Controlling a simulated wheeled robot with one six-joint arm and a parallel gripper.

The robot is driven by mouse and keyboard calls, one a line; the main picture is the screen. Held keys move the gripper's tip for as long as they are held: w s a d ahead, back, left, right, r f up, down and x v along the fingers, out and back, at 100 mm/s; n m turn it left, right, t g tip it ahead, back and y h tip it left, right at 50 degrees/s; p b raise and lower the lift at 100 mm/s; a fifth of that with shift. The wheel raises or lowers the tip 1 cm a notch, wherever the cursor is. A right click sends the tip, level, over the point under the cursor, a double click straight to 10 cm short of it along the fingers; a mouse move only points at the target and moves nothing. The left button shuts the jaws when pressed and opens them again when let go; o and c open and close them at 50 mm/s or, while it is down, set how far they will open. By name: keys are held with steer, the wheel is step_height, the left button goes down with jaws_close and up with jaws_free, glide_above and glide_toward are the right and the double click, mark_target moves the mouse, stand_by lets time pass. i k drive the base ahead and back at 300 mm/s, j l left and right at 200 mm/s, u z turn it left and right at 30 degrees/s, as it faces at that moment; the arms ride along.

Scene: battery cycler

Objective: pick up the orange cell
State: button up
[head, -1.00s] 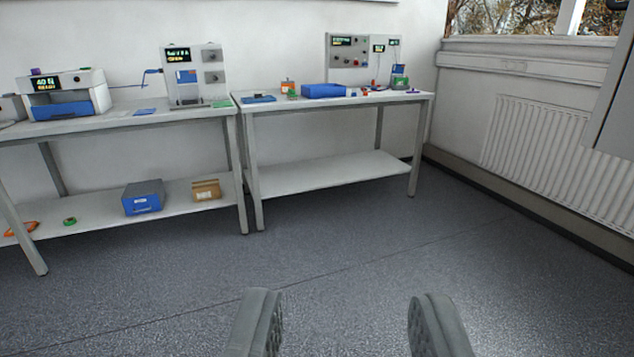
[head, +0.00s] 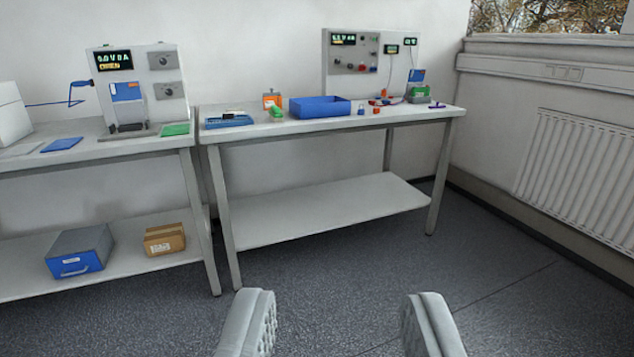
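On the right-hand bench (head: 330,121), an orange block (head: 271,100) stands upright near the back left, behind a small green item. It is the clearest orange thing in view and could be the orange cell, but it is too small to be sure. Small red and orange pieces (head: 377,102) lie farther right on the same bench. My gripper (head: 338,310) is open and empty, its two grey fingers wide apart at the bottom of the picture. It is well short of the bench, with floor seen between the fingers.
A blue tray (head: 320,106) sits mid-bench, with a blue device (head: 229,120) to its left and a control panel (head: 372,66) behind. The left bench (head: 110,146) carries a tester (head: 138,88). The floor (head: 330,270) ahead is clear. A radiator (head: 580,165) lines the right wall.

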mark_target(268, 101)
steer(key=i, duration=1.8)
steer(key=i+u, duration=0.2)
steer(key=i, duration=0.3)
steer(key=i+l+u, duration=0.2)
steer(key=i, duration=0.3)
steer(key=i+l+u, duration=0.2)
steer(key=i, duration=0.3)
steer(key=i+l+u, duration=0.2)
steer(key=i, duration=0.25)
steer(key=l, duration=0.1)
